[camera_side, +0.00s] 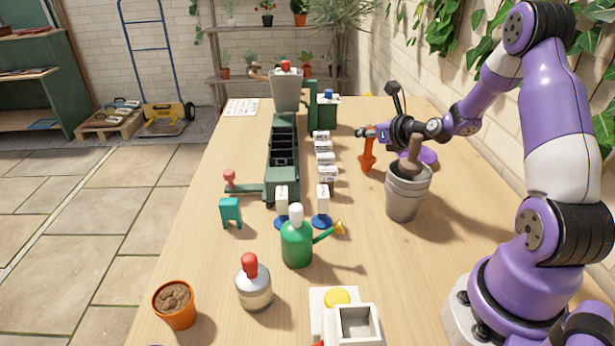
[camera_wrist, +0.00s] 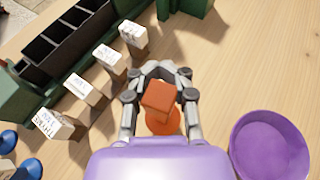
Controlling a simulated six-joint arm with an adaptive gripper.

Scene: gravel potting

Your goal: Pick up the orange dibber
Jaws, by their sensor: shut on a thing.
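The orange dibber (camera_side: 367,152) is upright over the right half of the table in the side view, with a square top and a wider round foot. My gripper (camera_side: 366,132) is shut on its upper part, coming from the right. In the wrist view the dibber's square orange top (camera_wrist: 158,98) sits between the two fingers of my gripper (camera_wrist: 160,88), and its round foot shows below. I cannot tell whether the foot touches the table.
A purple saucer (camera_wrist: 270,145) lies close to the right of the dibber. A grey pot (camera_side: 407,196) stands nearer the camera, a brown handle rising from it. White labelled blocks (camera_side: 326,172) and a dark green compartment tray (camera_side: 270,178) stand to the left.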

